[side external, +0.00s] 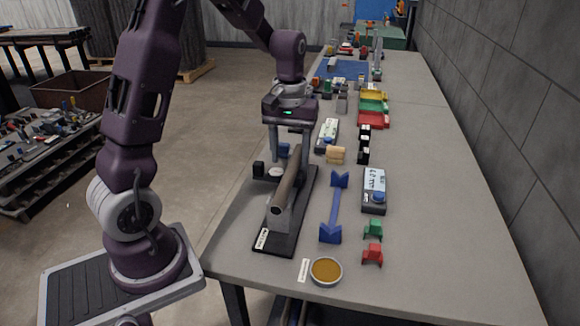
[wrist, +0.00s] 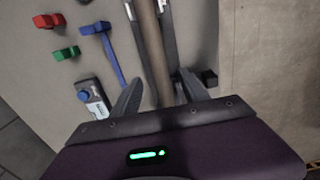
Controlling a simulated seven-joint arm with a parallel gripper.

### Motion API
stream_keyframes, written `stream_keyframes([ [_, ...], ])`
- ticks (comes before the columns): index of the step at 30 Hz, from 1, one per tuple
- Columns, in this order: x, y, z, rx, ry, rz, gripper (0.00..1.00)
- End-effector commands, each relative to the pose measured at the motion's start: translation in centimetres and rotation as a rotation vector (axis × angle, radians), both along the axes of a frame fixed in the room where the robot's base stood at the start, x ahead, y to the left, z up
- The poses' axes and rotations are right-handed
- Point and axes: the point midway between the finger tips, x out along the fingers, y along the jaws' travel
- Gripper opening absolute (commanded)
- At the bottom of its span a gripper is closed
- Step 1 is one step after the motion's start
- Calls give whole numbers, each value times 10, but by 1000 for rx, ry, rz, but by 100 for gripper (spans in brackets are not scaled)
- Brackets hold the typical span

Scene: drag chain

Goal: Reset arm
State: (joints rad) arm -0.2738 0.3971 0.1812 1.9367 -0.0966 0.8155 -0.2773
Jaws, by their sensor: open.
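My gripper (side external: 288,160) is open above the far part of a black base plate (side external: 300,222), its fingers pointing down. A long brown bar (side external: 285,190) slopes along the plate, on a grey block (side external: 277,222) near its front end. In the side view the bar's far end reaches between my fingers. In the wrist view my gripper (wrist: 158,95) has a finger on each side of the bar (wrist: 152,50), with gaps showing. Whether a finger touches the bar cannot be told.
Right of the plate lie a blue bar with V-shaped ends (side external: 335,208), a meter box (side external: 374,190), green (side external: 373,229) and red (side external: 372,254) blocks. A round brown-filled dish (side external: 326,271) sits at the front edge. A wall (side external: 500,120) bounds the right. The table's right front is clear.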

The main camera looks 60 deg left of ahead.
Motion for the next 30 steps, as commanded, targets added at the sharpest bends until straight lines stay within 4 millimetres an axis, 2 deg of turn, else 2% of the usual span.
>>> stream_keyframes([
  [1,1,0,9,1,-4,0,52],
  [5,0,0,23,1,-1,1,52],
  [16,0,0,26,1,-1,-1,52],
  [18,-4,-7,34,1,-18,-23,52],
  [20,-12,-22,52,5,-56,-75,52],
  [23,-46,-62,93,22,-158,-230,52],
  [25,-80,-91,115,47,-235,-362,52],
  [27,-115,-113,127,79,-307,-488,52],
  [30,-158,-134,130,132,-391,-637,52],
])
